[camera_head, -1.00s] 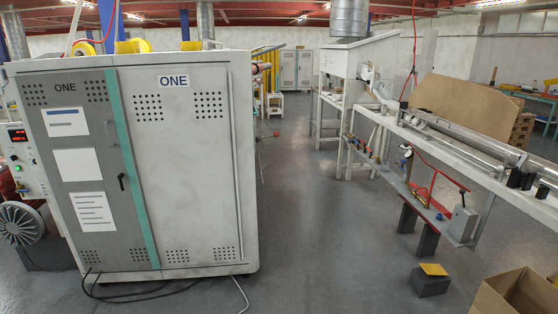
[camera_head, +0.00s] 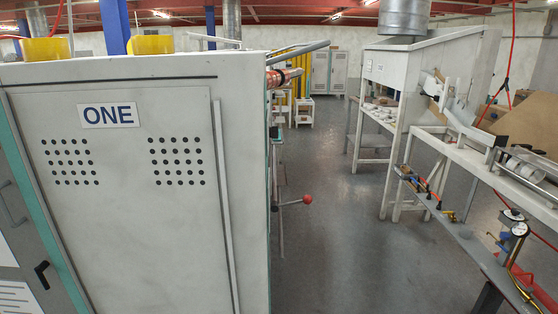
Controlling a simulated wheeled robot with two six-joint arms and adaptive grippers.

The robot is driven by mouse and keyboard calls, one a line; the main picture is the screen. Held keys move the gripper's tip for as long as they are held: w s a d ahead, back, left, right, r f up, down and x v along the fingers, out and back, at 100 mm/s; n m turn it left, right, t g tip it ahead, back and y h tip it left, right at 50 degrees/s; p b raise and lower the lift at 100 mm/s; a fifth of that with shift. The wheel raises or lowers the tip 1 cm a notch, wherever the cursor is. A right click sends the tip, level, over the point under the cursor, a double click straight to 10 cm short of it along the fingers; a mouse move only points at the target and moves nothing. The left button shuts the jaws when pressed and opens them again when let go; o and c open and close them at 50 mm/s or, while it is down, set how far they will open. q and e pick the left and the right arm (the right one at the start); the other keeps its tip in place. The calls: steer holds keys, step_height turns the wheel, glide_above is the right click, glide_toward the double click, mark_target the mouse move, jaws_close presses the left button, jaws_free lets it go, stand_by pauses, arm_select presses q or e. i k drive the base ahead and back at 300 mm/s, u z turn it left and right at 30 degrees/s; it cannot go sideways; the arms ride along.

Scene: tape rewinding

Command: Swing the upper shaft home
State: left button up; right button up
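At the far side of the white cabinet marked ONE (camera_head: 110,117), a shaft-like bar (camera_head: 299,50) slants up to the right at the cabinet's top edge. I cannot tell whether it is the upper shaft. Below it a patterned roll end (camera_head: 276,78) and a red part (camera_head: 292,75) stick out. A lever with a red ball knob (camera_head: 307,199) sticks out from the cabinet's right side, lower down. The cabinet hides most of the machine behind it. Neither of my grippers is in view.
An open grey floor aisle (camera_head: 325,230) runs between the cabinet and the white bench (camera_head: 455,150) on the right. A low shelf (camera_head: 470,250) with gauges juts toward the aisle. White stools (camera_head: 304,110) and pale lockers (camera_head: 328,70) stand farther back.

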mark_target(276, 78)
steer(key=u, duration=0.05)
steer(key=i, duration=0.8)
steer(key=z, duration=0.3)
steer(key=k, duration=0.4)
steer(key=z, duration=0.75)
steer(key=i, duration=3.55)
steer(key=u, duration=1.4)
steer(key=i, duration=1.85)
steer(key=u, duration=0.75)
